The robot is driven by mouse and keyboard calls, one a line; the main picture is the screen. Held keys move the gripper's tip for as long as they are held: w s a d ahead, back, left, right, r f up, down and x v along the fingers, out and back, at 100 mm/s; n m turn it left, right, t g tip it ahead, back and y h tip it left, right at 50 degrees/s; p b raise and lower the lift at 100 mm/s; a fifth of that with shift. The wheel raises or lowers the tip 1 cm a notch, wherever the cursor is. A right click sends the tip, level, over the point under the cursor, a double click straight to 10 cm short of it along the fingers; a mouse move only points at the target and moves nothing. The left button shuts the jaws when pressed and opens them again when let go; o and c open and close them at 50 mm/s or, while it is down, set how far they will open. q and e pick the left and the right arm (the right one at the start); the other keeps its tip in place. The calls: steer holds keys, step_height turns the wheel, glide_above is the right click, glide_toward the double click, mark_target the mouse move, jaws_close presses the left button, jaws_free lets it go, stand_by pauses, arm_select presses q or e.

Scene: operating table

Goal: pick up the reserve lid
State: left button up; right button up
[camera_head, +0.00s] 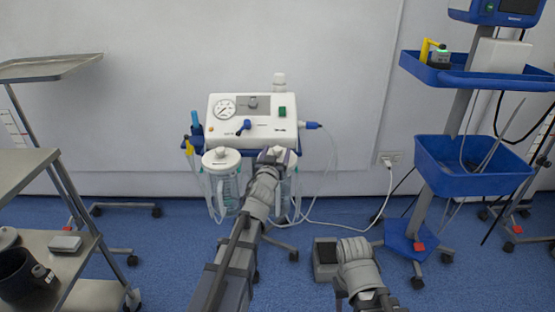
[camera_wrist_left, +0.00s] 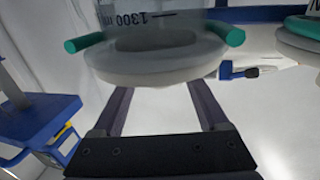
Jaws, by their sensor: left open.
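A suction unit holds two clear jars with pale lids. The right jar's lid (camera_head: 291,158), which I take to be the reserve lid, is partly hidden behind my left gripper (camera_head: 270,153). In the left wrist view a white round lid (camera_wrist_left: 150,72) sits on a clear marked jar (camera_wrist_left: 150,35) that appears upside down. My left gripper (camera_wrist_left: 160,100) is open, with a finger on either side below the lid in the picture. The fingertips are hidden by the lid, so contact cannot be told.
The left jar's lid (camera_head: 221,156) is close beside. The white suction unit (camera_head: 253,120) stands above the jars, with hoses at its right. A blue-shelved cart (camera_head: 470,165) stands right, a metal trolley (camera_head: 75,255) left, and a grey foot pedal (camera_head: 325,258) on the floor.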

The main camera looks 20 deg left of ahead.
arm_select(q)
steer(key=shift+w+a, duration=0.1)
steer(key=shift+w, duration=0.65)
jaws_close()
